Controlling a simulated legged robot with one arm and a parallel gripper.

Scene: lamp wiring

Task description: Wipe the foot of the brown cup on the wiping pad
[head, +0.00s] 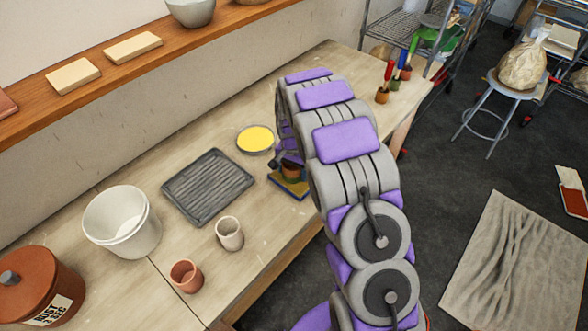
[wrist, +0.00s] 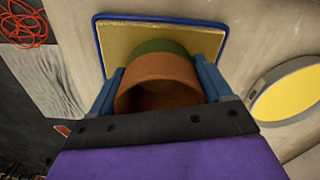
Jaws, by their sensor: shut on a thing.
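The brown cup (wrist: 152,72) is between the blue fingers of my gripper (wrist: 161,80) in the wrist view. Its open mouth faces the wrist camera, and a green band (wrist: 160,45) shows at its far end, the foot end. The wiping pad (wrist: 118,32), yellowish with a blue rim, lies behind the cup in that view. In the head view the cup (head: 291,171) is low over the wiping pad (head: 289,187), partly hidden by my gripper (head: 283,163). The underside of the foot is hidden, so I cannot tell whether it touches the pad.
A dish of yellow (head: 255,139) stands close behind the pad. A grey ridged tray (head: 207,187), a white cup (head: 229,233), a reddish cup (head: 187,276) and a white bucket (head: 122,221) stand to the left. Pots with tools (head: 383,94) stand at the far end. The table's front edge is near the pad.

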